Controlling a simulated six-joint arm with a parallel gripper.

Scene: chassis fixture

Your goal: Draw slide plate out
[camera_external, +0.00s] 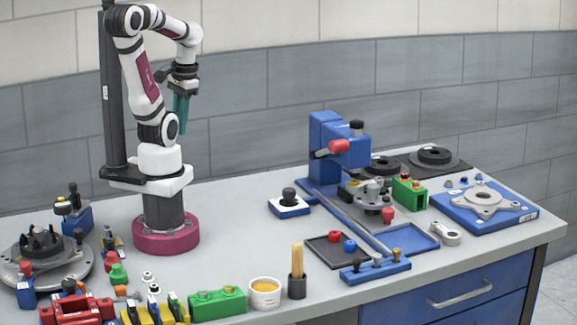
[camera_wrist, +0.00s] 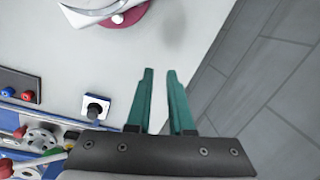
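My gripper (camera_external: 181,115) hangs high above the back of the bench, right of my base, away from every fixture. In the wrist view its two teal fingers (camera_wrist: 160,74) stand apart with nothing between them. No part is clearly marked as the slide plate. A small blue-and-white plate with a black knob (camera_external: 289,204) lies flat on the bench; it also shows in the wrist view (camera_wrist: 96,108). Right of it, a blue press-like fixture (camera_external: 324,140) with a red knob stands upright, and a long rail runs forward from its foot.
A dark tray (camera_external: 317,255) with red and blue knobs lies forward of the fixture. A blue plate with a grey flange (camera_external: 482,200) is at the right. Tools, a cup (camera_external: 265,293) and colored blocks crowd the front left. Bench between my base and the knobbed plate is clear.

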